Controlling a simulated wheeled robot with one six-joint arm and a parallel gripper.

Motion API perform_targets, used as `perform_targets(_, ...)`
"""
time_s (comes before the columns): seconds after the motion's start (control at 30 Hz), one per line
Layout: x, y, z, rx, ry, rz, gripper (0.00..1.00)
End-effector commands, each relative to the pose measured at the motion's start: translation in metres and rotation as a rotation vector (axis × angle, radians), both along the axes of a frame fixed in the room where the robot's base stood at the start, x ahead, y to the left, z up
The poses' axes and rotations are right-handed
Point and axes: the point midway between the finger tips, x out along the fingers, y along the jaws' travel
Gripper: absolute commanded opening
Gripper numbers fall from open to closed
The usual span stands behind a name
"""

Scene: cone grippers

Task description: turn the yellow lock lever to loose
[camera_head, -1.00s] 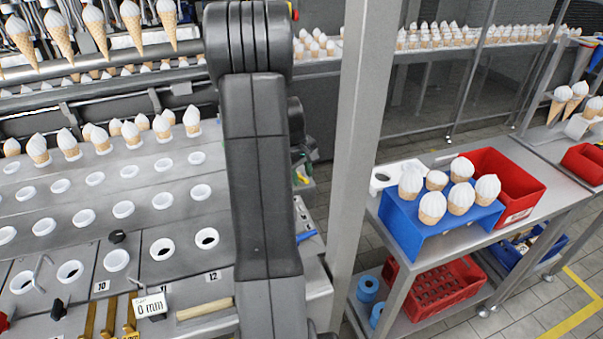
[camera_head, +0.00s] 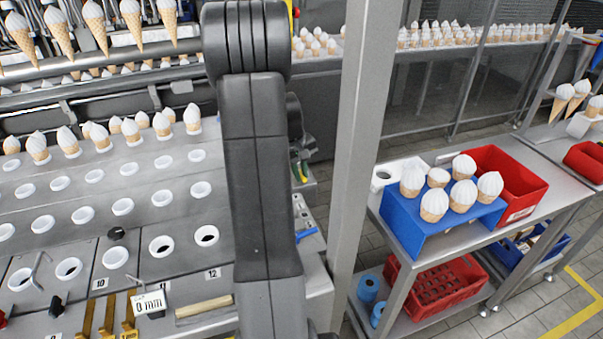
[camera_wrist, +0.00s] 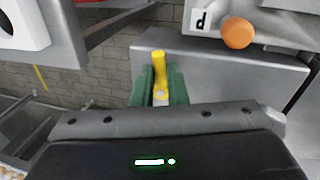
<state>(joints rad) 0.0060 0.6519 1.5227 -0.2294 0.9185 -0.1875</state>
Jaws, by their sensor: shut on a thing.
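The yellow lock lever (camera_wrist: 159,60) stands in the middle of the wrist view, pointing away from my gripper's palm. My gripper (camera_wrist: 160,75) is shut on it, with one green finger on each side. A pale round spot shows at the lever's near end, low between the fingers. The lever's mount is mostly hidden by the fingers and palm. In the head view my arm covers this area, and only a small green and yellow patch shows at its right edge; I cannot tell which part it is.
A grey metal housing (camera_wrist: 215,75) lies right behind the fingers. An orange knob (camera_wrist: 238,33) and a label marked "d" (camera_wrist: 201,20) are near it. In the head view a steel post (camera_head: 358,150) stands close right of my arm. A blue cone holder (camera_head: 415,225) sits on a side table.

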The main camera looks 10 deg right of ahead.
Motion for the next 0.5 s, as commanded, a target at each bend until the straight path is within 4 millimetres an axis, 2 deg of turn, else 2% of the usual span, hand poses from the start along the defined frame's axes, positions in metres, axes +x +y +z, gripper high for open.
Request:
perform_targets(0.27, 0.0002, 0.0002, 0.0006, -0.001, 0.000, -0.004, 0.00)
perform_targets(0.3, 0.0002, 0.0002, 0.0006, -0.001, -0.001, -0.004, 0.18)
perform_targets(0.37, 0.0002, 0.0002, 0.0006, -0.001, -0.001, -0.004, 0.30)
perform_targets(0.4, 0.0002, 0.0002, 0.0006, -0.001, -0.001, -0.004, 0.34)
perform_targets(0.5, 0.0002, 0.0002, 0.0005, 0.000, -0.001, -0.003, 0.34)
